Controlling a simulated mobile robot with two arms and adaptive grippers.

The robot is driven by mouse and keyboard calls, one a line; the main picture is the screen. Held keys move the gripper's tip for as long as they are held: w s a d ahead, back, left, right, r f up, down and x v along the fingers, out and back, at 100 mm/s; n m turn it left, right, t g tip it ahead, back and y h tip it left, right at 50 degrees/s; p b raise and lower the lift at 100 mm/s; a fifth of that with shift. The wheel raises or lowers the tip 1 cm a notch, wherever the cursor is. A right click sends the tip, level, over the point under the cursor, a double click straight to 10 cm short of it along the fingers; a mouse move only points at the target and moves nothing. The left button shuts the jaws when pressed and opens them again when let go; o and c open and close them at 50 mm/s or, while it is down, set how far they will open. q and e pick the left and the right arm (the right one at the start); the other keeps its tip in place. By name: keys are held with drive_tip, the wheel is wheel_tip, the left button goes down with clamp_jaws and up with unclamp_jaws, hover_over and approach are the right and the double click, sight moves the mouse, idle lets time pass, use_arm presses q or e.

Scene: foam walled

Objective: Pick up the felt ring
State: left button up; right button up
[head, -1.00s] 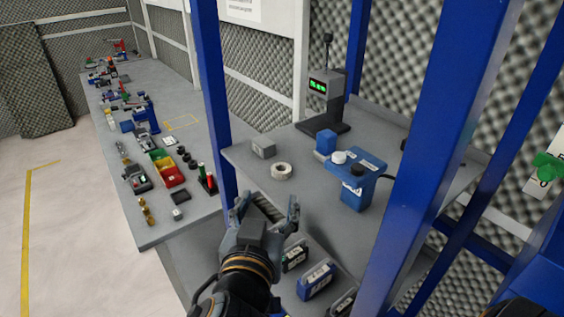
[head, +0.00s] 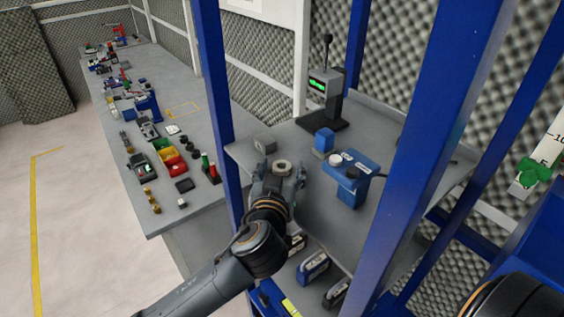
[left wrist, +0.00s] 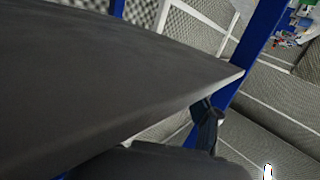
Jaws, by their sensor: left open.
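The felt ring (head: 281,165) is a pale, thick ring with a hole in its middle. In the head view it lies on the grey shelf (head: 325,215) near its left end. My left gripper (head: 281,172) is open, with its fingers to either side of the ring in the picture. Its palm hides the ring's near edge, and I cannot tell whether the fingers touch it. The left wrist view shows a dark grey panel close up and part of a finger (left wrist: 207,125); the ring does not show there. My right gripper is not in view.
A small grey block (head: 264,146) sits just behind the ring. A blue block (head: 324,141), a blue device with knobs (head: 350,180) and a gauge stand (head: 325,95) are to the right. Blue posts (head: 215,100) frame the shelf. Boxes (head: 313,266) sit below.

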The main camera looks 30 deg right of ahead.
use_arm(q)
drive_tip(key=c, duration=0.9)
